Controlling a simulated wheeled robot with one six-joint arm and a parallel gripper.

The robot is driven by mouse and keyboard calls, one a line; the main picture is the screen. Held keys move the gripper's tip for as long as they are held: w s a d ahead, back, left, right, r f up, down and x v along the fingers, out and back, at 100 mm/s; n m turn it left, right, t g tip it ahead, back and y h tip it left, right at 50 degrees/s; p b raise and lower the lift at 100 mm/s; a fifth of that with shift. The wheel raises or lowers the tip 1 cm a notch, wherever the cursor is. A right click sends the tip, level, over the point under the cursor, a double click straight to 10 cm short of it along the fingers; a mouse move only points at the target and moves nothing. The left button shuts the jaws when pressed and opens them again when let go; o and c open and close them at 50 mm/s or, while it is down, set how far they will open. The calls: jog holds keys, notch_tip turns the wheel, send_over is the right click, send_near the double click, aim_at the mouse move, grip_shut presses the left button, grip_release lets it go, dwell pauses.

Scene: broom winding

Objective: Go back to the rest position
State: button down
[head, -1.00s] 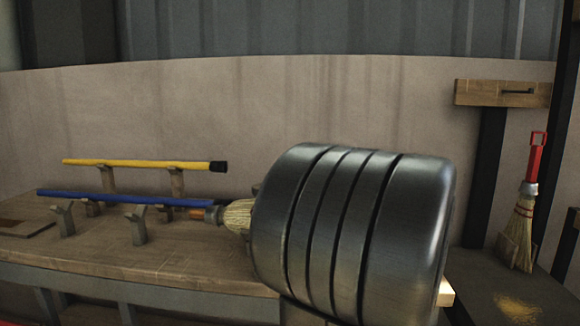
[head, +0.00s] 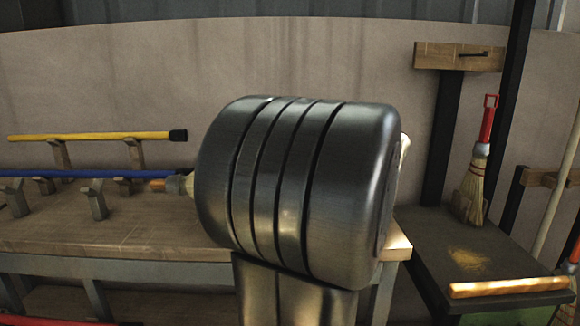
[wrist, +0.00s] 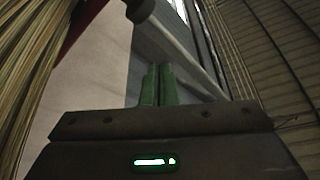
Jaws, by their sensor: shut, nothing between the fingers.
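My gripper (wrist: 158,85) shows in the wrist view with its two green fingers side by side, shut and empty. In the head view it is hidden behind my dark grooved arm link, which fills the middle. Pale bristles (wrist: 22,75) stand close at the left of the wrist view, with a dark red part (wrist: 82,25) beside them, apart from the fingers. I cannot tell which brush they belong to.
A yellow handle (head: 90,136) and a blue handle (head: 95,173) lie on supports on the workbench (head: 130,235) at left. A red-handled hand broom (head: 472,188) stands on a dark table (head: 425,240) at right, behind a wooden rod (head: 510,287).

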jog(key=a+b, duration=0.2)
jog(key=a, duration=0.4)
jog(key=shift+f+b, duration=0.35)
jog(key=shift+s, duration=0.1)
